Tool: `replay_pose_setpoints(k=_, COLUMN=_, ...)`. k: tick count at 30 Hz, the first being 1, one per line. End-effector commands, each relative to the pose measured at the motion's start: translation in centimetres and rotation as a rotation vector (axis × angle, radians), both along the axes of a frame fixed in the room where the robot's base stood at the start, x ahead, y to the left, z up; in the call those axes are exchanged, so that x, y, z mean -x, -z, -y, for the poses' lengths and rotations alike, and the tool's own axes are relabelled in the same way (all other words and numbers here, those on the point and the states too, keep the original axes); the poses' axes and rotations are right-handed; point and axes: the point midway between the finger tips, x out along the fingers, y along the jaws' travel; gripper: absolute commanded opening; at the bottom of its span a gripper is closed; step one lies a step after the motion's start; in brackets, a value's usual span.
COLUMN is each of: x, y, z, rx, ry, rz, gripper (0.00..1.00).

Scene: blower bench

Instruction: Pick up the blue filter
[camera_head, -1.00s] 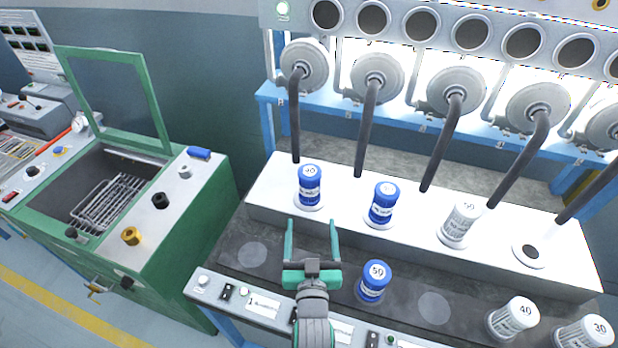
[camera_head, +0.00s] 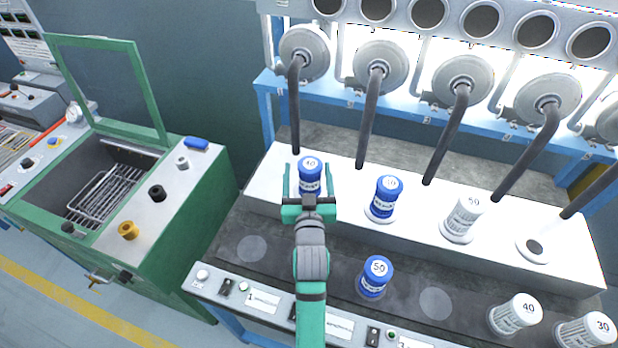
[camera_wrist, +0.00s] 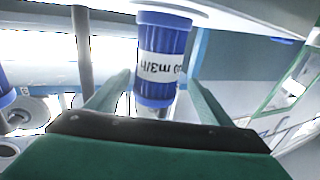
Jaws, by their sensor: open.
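A blue filter (camera_head: 309,172) marked 40 stands upright at the left end of the white ledge. My gripper (camera_head: 309,182) is open, with one finger on each side of this filter. In the wrist view the same blue filter (camera_wrist: 163,62) shows between the two fingers (camera_wrist: 160,95), with a gap on both sides. A second blue filter (camera_head: 384,198) stands to the right on the ledge. A third blue filter (camera_head: 375,275), marked 50, stands on the dark lower shelf. The lower part of the filter at my gripper is hidden in the head view.
A white filter (camera_head: 463,216) stands on the ledge (camera_head: 340,215), right of an upright dark hose. Two more white filters (camera_head: 516,314) stand at the lower right. Dark hoses (camera_head: 368,125) hang above the ledge. A green machine (camera_head: 190,235) with a raised lid is at the left.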

Motion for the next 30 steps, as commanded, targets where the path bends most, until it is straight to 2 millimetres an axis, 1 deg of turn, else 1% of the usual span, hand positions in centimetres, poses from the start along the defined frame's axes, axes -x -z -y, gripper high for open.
replay_pose_setpoints(k=3, x=-1.6, y=-0.5, z=0.5, rx=0.000, ry=0.008, rz=0.002, gripper=0.74)
replay_pose_setpoints(k=9, x=-3.9, y=-0.5, z=0.6, rx=0.000, ry=0.011, rz=0.002, gripper=0.74)
replay_pose_setpoints(k=12, x=-4.3, y=-0.5, z=0.5, rx=0.000, ry=0.009, rz=0.003, gripper=0.74)
replay_pose_setpoints(k=18, x=-4.3, y=-0.5, z=0.2, rx=0.000, ry=0.005, rz=0.002, gripper=0.74)
replay_pose_setpoints(k=19, x=-4.3, y=-0.5, z=0.0, rx=0.000, ry=0.003, rz=0.002, gripper=0.71)
replay_pose_setpoints(k=20, x=-4.3, y=-0.5, z=-0.1, rx=0.000, ry=0.001, rz=0.002, gripper=0.64)
replay_pose_setpoints(k=21, x=-4.3, y=-0.5, z=-0.3, rx=0.000, ry=-0.002, rz=0.002, gripper=0.55)
replay_pose_setpoints(k=23, x=-4.3, y=-0.5, z=-0.5, rx=0.000, ry=-0.004, rz=0.002, gripper=0.40)
replay_pose_setpoints(k=24, x=-4.3, y=-0.5, z=-0.5, rx=0.000, ry=-0.005, rz=0.002, gripper=0.31)
replay_pose_setpoints(k=25, x=-4.3, y=-0.5, z=-0.5, rx=0.000, ry=-0.005, rz=0.002, gripper=0.25)
replay_pose_setpoints(k=30, x=-4.3, y=-0.5, z=0.0, rx=0.000, ry=0.002, rz=0.003, gripper=0.25)
